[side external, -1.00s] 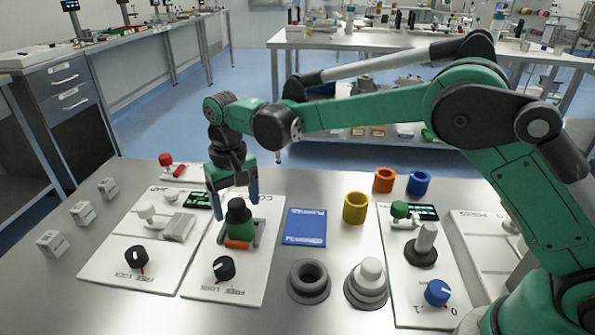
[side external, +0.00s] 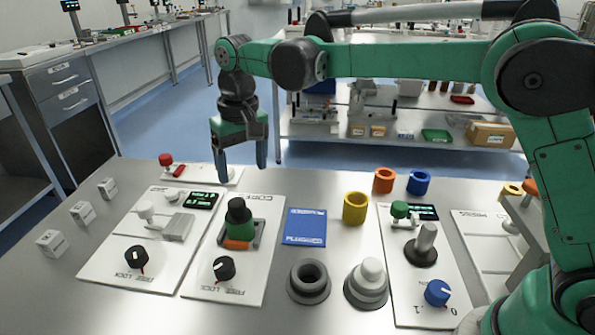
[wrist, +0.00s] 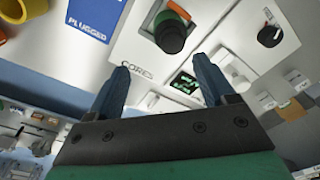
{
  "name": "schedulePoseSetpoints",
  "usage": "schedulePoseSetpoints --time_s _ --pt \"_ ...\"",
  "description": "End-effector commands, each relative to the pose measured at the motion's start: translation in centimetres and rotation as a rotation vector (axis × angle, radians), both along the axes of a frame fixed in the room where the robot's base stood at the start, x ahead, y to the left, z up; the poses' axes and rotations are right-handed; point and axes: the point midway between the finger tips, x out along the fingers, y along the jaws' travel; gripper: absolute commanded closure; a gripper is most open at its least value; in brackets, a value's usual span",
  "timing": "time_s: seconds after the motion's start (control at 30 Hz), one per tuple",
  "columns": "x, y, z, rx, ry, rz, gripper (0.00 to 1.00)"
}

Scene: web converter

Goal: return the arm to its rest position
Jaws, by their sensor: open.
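My gripper (side external: 240,172) is open and empty in the side external view. It hangs fingers-down above the back of the cores panel, clear of the surface. Below and in front of it stands a stack with a dark top and green body (side external: 239,215) on the cores panel (side external: 222,285). The wrist view shows my two blue fingers (wrist: 163,88) spread apart with nothing between them. The dark-topped stack (wrist: 171,32) shows beyond the fingers, apart from them.
A blue card (side external: 305,227), a yellow ring (side external: 355,208), an orange ring (side external: 383,180) and a blue ring (side external: 419,182) stand to the right. A grey ring holder (side external: 308,282) and a stepped post (side external: 367,284) are in front. Small white blocks (side external: 82,213) line the left.

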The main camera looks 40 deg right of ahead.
Motion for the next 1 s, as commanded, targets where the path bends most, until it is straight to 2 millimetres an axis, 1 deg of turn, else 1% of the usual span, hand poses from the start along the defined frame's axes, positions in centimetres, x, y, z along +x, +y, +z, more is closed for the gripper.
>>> schedulePoseSetpoints --time_s 0.03,0.1,0.2,0.37,0.5,0.6,0.7,0.83,1.0 --pt "-0.7 -1.1 0.9 0.007 -0.029 -0.004 0.24" --pt "-1.8 -2.5 2.0 0.017 -0.079 -0.003 0.24" --pt "-3.7 -4.4 3.1 0.026 -0.153 -0.001 0.24" --pt "-7.3 -7.3 3.7 0.029 -0.275 0.002 0.24" --pt "-10.6 -9.4 3.0 0.019 -0.380 0.004 0.24" --pt "-12.6 -10.5 2.1 0.008 -0.447 0.006 0.24" --pt "-14.1 -11.3 1.0 -0.006 -0.501 0.008 0.24" --pt "-15.2 -11.9 0.0 -0.019 -0.546 0.010 0.24" --pt "-15.6 -12.1 -0.4 -0.024 -0.562 0.012 0.24"
